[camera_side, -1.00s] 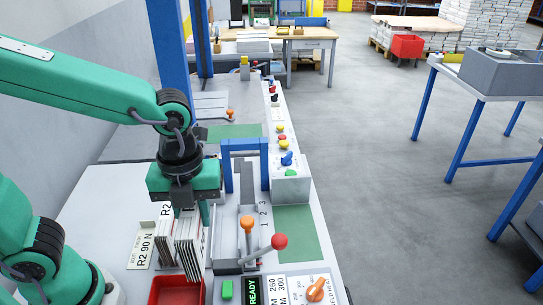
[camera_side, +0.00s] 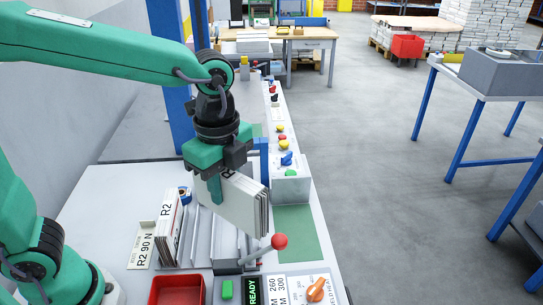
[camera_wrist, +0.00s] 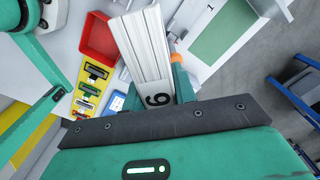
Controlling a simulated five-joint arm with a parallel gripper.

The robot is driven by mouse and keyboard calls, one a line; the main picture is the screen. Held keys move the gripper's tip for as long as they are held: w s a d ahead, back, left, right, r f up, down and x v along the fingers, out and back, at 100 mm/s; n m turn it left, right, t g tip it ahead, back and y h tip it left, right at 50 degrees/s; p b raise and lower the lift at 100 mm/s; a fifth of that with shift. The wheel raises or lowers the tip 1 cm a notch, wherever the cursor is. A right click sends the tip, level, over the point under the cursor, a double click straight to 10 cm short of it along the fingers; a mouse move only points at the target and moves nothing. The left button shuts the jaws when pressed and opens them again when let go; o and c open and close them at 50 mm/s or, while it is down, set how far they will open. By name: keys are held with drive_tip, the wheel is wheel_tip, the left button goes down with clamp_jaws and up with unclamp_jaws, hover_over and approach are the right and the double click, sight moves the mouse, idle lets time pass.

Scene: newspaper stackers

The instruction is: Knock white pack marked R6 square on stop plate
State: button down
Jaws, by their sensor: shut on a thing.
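My gripper (camera_side: 230,172) is shut on a white pack (camera_side: 246,208), a thick bundle of sheets held tilted above the grey channel. One dark letter, like an R, shows near its top edge by the fingers. Another white pack marked R2 (camera_side: 167,222) stands in the rack at left. I cannot pick out the stop plate for sure; the held pack and gripper hide much of the channel.
A red-knobbed lever (camera_side: 279,241) stands close to the pack's lower right. A blue arch (camera_side: 264,150) is behind the gripper. A red tray (camera_side: 176,291) is at the front.

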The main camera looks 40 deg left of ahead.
drive_tip(key=w+d+f+n, duration=0.1)
drive_tip(key=w+d+n, duration=0.2)
drive_tip(key=w+n, duration=0.75)
drive_tip(key=w+d+f+n, duration=0.15)
drive_tip(key=w+n, duration=0.45)
drive_tip(key=n, duration=1)
wheel_tip(320, 180, down, 7)
drive_tip(key=shift+d+r, duration=0.2)
drive_tip(key=shift+d, duration=0.15)
drive_tip(key=shift+f, duration=0.1)
drive_tip(key=shift+f, duration=3.75)
drive_tip(key=shift+w+a, duration=1.1)
drive_tip(key=shift+a, duration=0.1)
